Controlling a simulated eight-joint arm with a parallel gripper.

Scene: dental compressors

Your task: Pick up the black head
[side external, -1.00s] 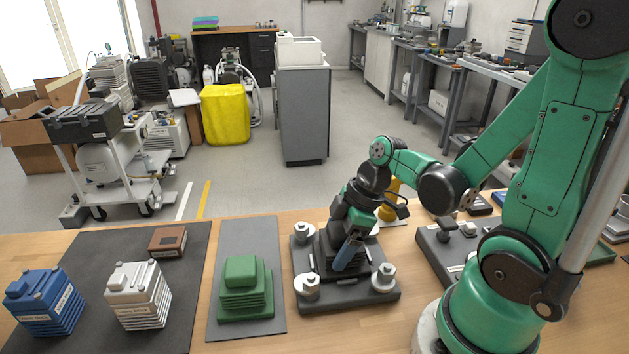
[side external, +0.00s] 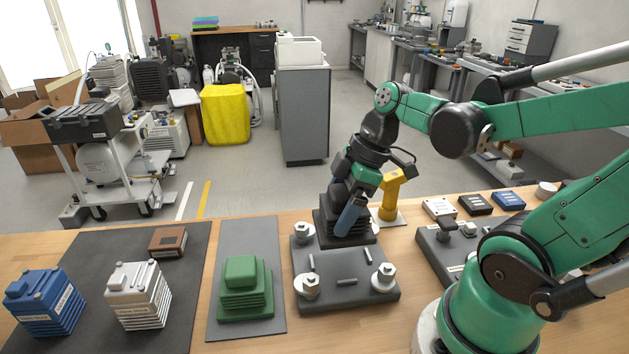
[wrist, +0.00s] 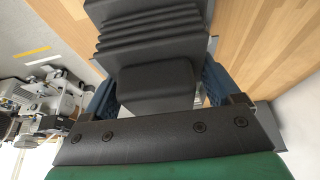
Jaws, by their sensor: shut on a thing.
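The black head (side external: 327,228) is a dark finned block, held in the air above the far part of the dark fixture plate (side external: 345,292). My gripper (side external: 347,219) is shut on it from above and hides much of it in the side view. In the wrist view the black head (wrist: 155,84) fills the space between the blue fingers of my gripper (wrist: 158,92), with its fins beyond. The plate below shows bare grey metal with small pins where the head was.
Pale bolts with nuts (side external: 383,277) stand at the plate's corners. A green finned head (side external: 245,285) is on a grey mat to the left. White (side external: 138,295) and blue (side external: 45,303) heads stand farther left. A yellow part (side external: 391,195) stands just behind right.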

